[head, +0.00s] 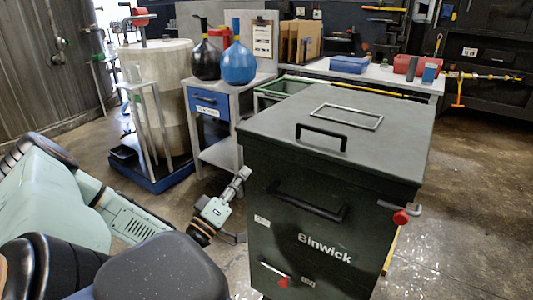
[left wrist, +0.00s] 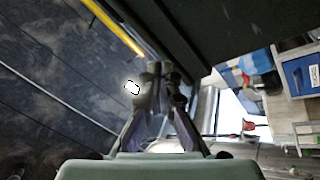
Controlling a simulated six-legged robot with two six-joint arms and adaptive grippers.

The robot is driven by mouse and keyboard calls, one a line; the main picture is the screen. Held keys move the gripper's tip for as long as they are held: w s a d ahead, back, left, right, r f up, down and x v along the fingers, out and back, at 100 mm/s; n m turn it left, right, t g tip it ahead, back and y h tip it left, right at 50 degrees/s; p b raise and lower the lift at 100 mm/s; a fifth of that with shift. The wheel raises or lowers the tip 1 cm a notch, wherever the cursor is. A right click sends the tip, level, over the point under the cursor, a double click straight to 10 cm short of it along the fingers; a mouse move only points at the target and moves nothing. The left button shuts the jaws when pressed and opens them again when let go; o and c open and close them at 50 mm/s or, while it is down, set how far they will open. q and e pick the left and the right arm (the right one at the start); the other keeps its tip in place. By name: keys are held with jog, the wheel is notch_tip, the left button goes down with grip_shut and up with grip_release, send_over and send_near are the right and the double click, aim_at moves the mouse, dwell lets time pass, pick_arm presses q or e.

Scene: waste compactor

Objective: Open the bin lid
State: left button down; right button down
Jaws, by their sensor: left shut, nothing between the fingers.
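The dark green bin (head: 325,225), marked "Binwick", stands right of centre in the head view. Its grey-green lid (head: 390,120) lies flat and closed on top. A black handle (head: 322,137) sits near the lid's front edge. Another dark handle (head: 308,202) is on the bin's front face. My left gripper (head: 245,173) is shut and empty, pointing up beside the bin's left front edge, below lid height. Its closed fingers show in the left wrist view (left wrist: 160,70), near a large dark surface, probably the bin. My right gripper is not in view.
A red knob (head: 400,217) juts from the bin's right side. A grey cart (head: 221,155) with a blue drawer stands behind left, next to a large drum (head: 160,70). A workbench (head: 390,78) is behind. Open floor (head: 480,190) lies right of the bin.

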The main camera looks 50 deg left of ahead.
aim_at(274, 147)
pick_arm(q)
notch_tip(274, 147, down, 3)
jog(key=s+d+n+g, duration=0.1)
jog(key=d+n+g, duration=0.15)
jog(key=n, duration=2.45)
jog(key=b+x, duration=0.4)
jog(key=x, duration=0.5)
jog(key=shift+w+a, duration=0.1)
jog(key=shift+w, duration=0.25)
jog(key=shift+r+y+p, duration=0.3)
jog(key=shift+r+p, duration=1.85)
